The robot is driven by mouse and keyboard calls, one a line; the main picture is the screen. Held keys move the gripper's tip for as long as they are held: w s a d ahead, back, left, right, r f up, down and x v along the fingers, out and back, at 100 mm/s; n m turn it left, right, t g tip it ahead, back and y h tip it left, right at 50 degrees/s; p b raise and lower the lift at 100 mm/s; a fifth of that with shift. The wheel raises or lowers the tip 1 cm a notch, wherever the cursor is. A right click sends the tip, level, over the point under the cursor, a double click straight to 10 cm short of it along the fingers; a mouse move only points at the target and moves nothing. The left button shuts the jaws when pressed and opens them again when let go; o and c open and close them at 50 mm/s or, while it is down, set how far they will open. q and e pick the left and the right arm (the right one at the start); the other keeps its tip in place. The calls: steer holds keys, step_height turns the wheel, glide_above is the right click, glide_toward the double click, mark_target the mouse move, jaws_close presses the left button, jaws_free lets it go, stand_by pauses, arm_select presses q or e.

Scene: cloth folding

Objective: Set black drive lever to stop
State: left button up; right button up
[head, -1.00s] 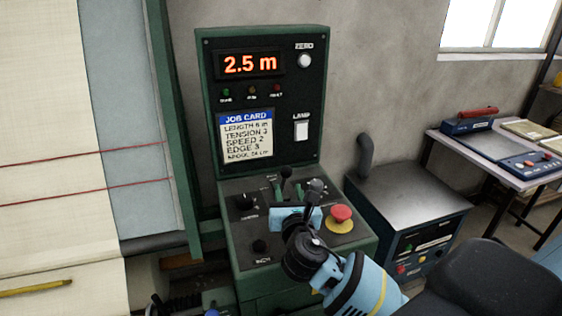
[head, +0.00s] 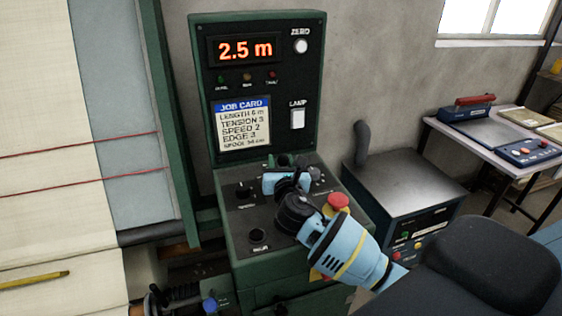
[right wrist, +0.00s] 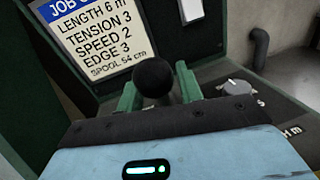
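The black ball knob of the drive lever (right wrist: 155,77) shows in the right wrist view, between the two green fingers of my right gripper (right wrist: 160,88). The fingers stand close on either side of the knob; whether both press on it is unclear. In the head view, my right gripper (head: 285,163) is over the back part of the control panel (head: 240,217) and largely hides the lever. My left gripper is not in view.
A red mushroom button (head: 338,201) is close beside my right wrist. Black knobs (head: 258,235) sit on the panel's left side. The upright display (head: 245,49) reads 2.5 m, above a job card (head: 243,125). A dark metal cabinet (head: 405,180) stands right of the console.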

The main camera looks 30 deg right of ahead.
steer(key=shift+w+d, duration=0.15)
steer(key=shift+w, duration=0.2)
steer(key=shift+c, duration=0.2)
steer(key=c, duration=0.7)
jaws_close()
steer(key=shift+w+r, duration=0.1)
